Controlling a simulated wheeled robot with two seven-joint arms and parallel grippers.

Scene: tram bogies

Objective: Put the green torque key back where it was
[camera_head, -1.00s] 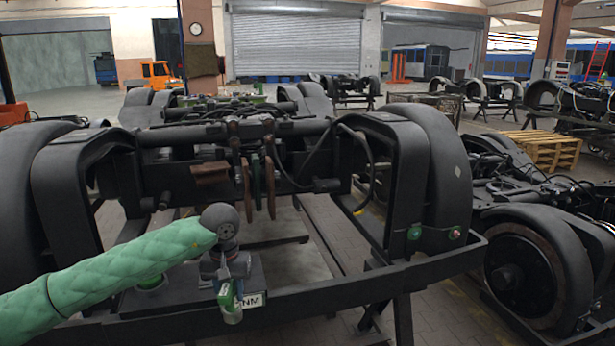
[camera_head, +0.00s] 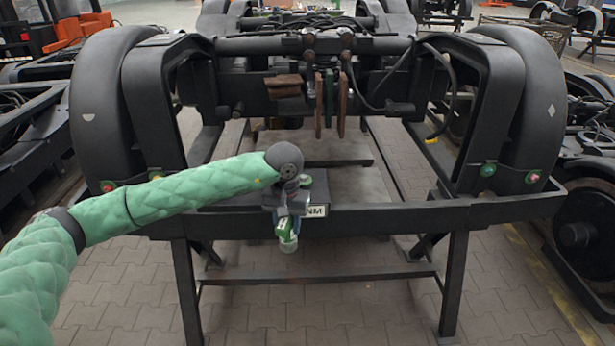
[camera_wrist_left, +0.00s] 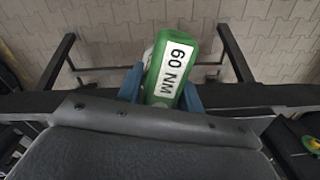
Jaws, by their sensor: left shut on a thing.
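The green torque key (camera_wrist_left: 181,52) has a white label reading "60 NM" and fills the upper middle of the left wrist view. The blue fingers of my left gripper (camera_wrist_left: 163,95) are shut on it, one on each side. In the head view my left gripper (camera_head: 288,215) hangs at the front rail of the bogie stand, with the green key (camera_head: 286,236) below it. A dark tray (camera_head: 320,185) sits on that rail, with a white label (camera_head: 315,211) ending in "NM" just right of the gripper. My forearm hides the tray's left part. My right gripper is not in view.
The black bogie frame (camera_head: 350,221) on legs stands across the front, with curved wheel guards (camera_head: 530,95) at both sides. Brown brake pads (camera_head: 342,105) hang behind the tray. Another bogie (camera_head: 590,170) stands at right. Paved floor (camera_head: 340,315) in front is free.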

